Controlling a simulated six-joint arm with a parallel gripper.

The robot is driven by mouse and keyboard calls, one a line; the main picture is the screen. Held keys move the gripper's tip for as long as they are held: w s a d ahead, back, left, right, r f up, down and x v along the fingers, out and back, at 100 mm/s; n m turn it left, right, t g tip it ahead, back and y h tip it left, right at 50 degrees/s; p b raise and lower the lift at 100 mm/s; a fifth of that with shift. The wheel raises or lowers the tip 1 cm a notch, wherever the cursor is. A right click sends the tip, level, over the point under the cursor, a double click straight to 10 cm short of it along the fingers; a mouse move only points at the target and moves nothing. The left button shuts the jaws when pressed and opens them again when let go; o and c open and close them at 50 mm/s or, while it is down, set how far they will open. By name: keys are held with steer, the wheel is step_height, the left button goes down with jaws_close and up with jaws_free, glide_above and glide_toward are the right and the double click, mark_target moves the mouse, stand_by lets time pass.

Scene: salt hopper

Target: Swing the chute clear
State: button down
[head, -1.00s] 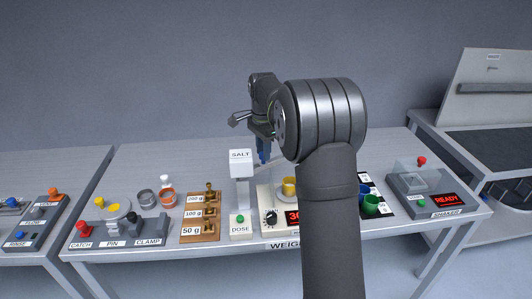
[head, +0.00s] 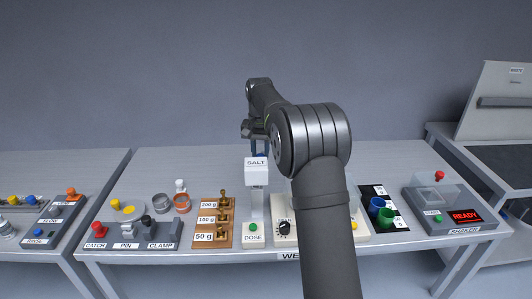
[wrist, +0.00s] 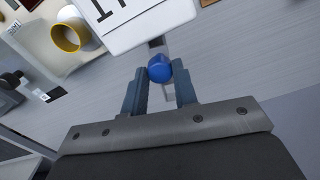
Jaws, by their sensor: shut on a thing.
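The white salt hopper (head: 256,172), labelled SALT, stands on its post at the middle of the table. In the wrist view its white top (wrist: 135,20) is at the upper edge. My gripper (head: 261,153) is just behind the hopper. In the wrist view my gripper (wrist: 160,78) is shut on a round blue knob (wrist: 160,69). A narrow grey chute (wrist: 168,94) shows under the knob, running out from the hopper between the fingers. In the head view the hopper and my arm hide most of the chute.
A yellow cup (wrist: 70,35) sits on the weighing plate, away from the chute; my arm mostly hides it in the head view. A weight rack (head: 213,220) stands left of the hopper. A shaker (head: 445,210) is at right. The table behind the hopper is clear.

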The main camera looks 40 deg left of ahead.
steer(key=shift+s+a+n, duration=0.55)
steer(key=shift+a+n, duration=0.1)
steer(key=shift+n, duration=0.45)
steer(key=c, duration=1.1)
jaws_free()
steer(key=shift+c, duration=0.2)
step_height(320, 180, up, 17)
steer(key=shift+r, duration=0.15)
step_height(320, 180, down, 17)
steer(key=shift+f, duration=0.2)
stand_by(0.3)
